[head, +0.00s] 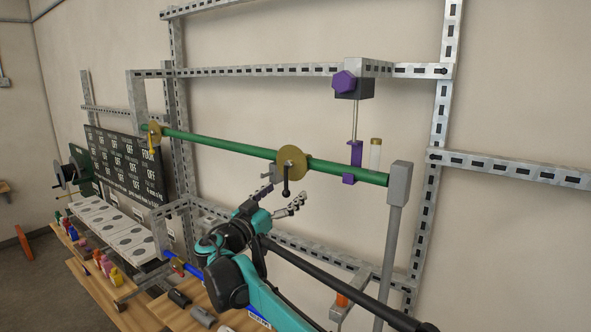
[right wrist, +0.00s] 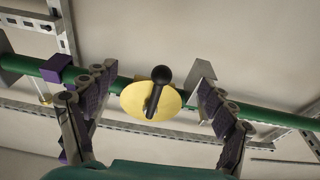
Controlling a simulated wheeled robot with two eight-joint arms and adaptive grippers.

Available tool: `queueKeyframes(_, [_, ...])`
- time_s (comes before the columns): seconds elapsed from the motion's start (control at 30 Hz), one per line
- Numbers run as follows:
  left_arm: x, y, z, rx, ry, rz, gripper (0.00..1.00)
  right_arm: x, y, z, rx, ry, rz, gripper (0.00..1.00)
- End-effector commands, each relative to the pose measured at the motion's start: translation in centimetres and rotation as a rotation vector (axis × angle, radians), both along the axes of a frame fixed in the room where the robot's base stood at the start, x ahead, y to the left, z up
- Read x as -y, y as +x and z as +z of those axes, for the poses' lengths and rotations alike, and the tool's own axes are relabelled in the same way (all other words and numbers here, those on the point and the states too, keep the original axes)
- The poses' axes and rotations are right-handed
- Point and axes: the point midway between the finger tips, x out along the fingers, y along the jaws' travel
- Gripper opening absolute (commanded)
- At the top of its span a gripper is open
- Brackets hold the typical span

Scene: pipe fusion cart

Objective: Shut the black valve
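The black valve handle (head: 286,182) is mounted in front of a round yellow disc (head: 291,158) on the green pipe (head: 220,144). In the head view the handle points down, across the line of the pipe. In the right wrist view the black handle (right wrist: 154,93) stands in front of the yellow disc (right wrist: 133,101), its round knob toward the camera. My right gripper (head: 287,186) is open, its fingers on either side of the handle. In the right wrist view, my right gripper (right wrist: 155,85) shows clear gaps on both sides of the handle. My left gripper is out of view.
A purple fitting (head: 355,153) sits on the pipe to the right, below a purple knob (head: 344,82). A second yellow disc with a yellow handle (head: 153,138) is at the pipe's left end. Slotted metal rails (head: 280,71) frame the wall. A dark sign board (head: 125,165) stands left.

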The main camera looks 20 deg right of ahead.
Motion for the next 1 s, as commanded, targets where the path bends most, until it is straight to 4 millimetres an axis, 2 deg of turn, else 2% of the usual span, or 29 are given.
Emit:
queueKeyframes(0.33, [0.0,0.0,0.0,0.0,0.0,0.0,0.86,-0.4,-0.3,0.0,0.0,0.0,0.001,0.86])
queueKeyframes(1.0, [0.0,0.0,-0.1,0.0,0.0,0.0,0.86,-5.9,-4.6,0.0,0.0,0.0,0.002,0.86])
